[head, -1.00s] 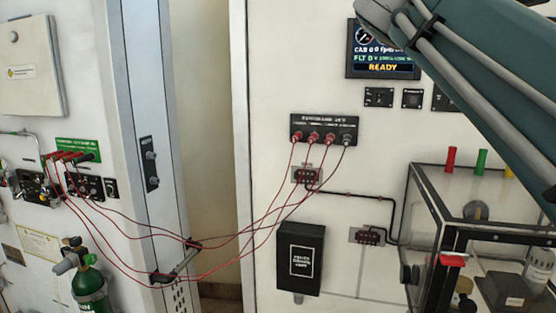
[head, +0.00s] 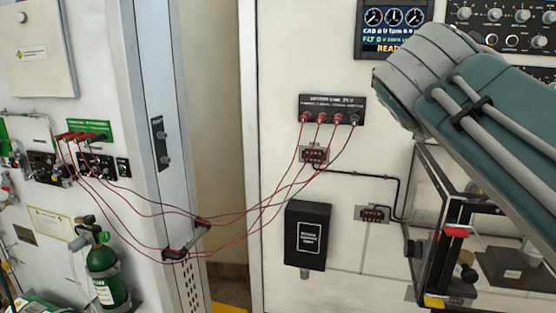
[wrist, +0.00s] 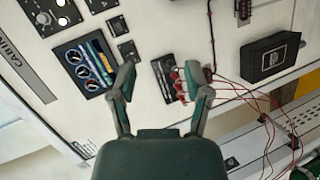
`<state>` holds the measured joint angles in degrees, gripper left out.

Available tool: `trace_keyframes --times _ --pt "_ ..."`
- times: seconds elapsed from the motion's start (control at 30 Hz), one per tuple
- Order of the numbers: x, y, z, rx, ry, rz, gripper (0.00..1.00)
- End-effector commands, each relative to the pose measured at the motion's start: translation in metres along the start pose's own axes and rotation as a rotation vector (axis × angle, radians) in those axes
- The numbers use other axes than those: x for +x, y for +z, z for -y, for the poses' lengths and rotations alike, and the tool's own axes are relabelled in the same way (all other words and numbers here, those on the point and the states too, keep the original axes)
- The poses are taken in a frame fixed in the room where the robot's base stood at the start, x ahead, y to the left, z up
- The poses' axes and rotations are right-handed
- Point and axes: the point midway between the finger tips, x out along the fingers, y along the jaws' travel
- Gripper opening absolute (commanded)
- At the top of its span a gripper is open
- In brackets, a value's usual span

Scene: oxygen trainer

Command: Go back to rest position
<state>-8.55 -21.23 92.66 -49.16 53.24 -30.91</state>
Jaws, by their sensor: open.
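My gripper (wrist: 160,98) shows in the wrist view with its two fingers spread apart and nothing between them. It faces the white panel, with the gauge display (wrist: 88,65) by its left finger. The black socket strip (wrist: 166,78) with red plugs lies beyond the gap, partly behind the right finger. In the head view only my teal arm shows at the right; the gripper itself is not visible there. The socket strip (head: 332,110) holds several plugs with red leads (head: 262,226) running left to a green-labelled strip (head: 88,131).
A clear-walled box (head: 440,185) stands at the lower right, below my arm. A black box (head: 308,237) hangs on the panel. A green cylinder (head: 106,272) stands at lower left. The red leads hang across the gap between the cabinets.

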Motion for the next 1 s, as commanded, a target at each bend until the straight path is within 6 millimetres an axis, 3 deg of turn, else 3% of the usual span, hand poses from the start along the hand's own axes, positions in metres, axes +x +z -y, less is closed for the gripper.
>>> trace_keyframes --times 0.23,0.4,0.5,0.6,0.73,1.0 --pt "0.001 0.042 0.146 0.339 -0.353 0.036 0.63" --pt "-0.016 0.069 0.251 0.609 -0.588 0.130 0.63" --pt "-0.030 0.082 0.305 0.759 -0.703 0.203 0.63" --pt "-0.041 0.090 0.344 0.872 -0.784 0.265 0.63" --pt "-0.049 0.096 0.367 0.945 -0.831 0.309 0.63" --pt "-0.049 0.096 0.369 0.952 -0.837 0.314 0.63"
